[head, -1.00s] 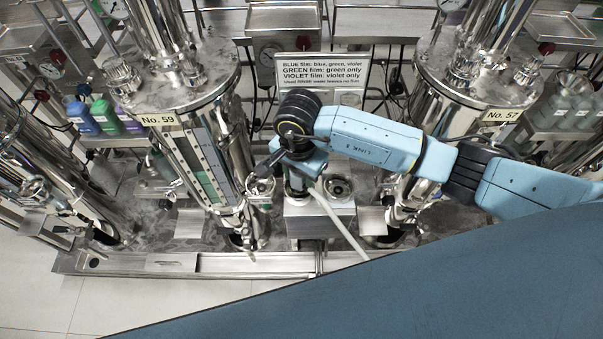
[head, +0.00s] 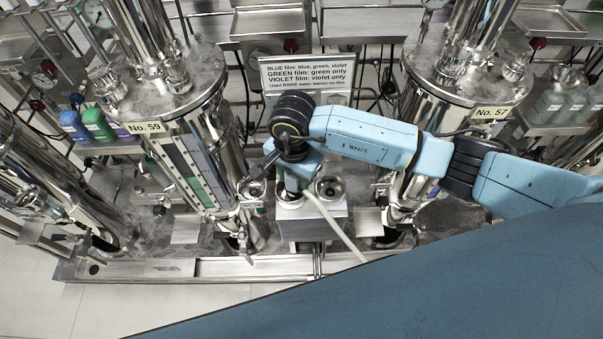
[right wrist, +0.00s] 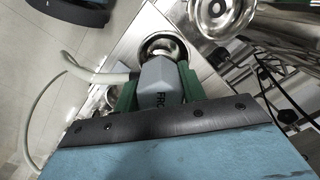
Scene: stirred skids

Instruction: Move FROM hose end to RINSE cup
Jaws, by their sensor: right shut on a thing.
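My right gripper (head: 292,183) is shut on the grey FROM hose end (right wrist: 160,82), whose label is partly hidden and reads "FRO". Its green fingers clasp the end from both sides in the right wrist view. A pale hose (head: 335,225) runs from it down to the right in the head view. The gripper is over a steel box (head: 312,228) with two round cups. The left cup (head: 289,199) is partly behind the gripper; the right cup (head: 330,187) is open to view. In the wrist view a cup (right wrist: 166,44) shows just beyond the hose end. I cannot read which cup is RINSE.
Steel skids No. 59 (head: 144,127) and No. 57 (head: 492,113) stand on either side. A sign (head: 309,74) about films is behind the gripper. Coloured bottles (head: 97,124) stand at the left. A steel rail (head: 225,267) runs along the front.

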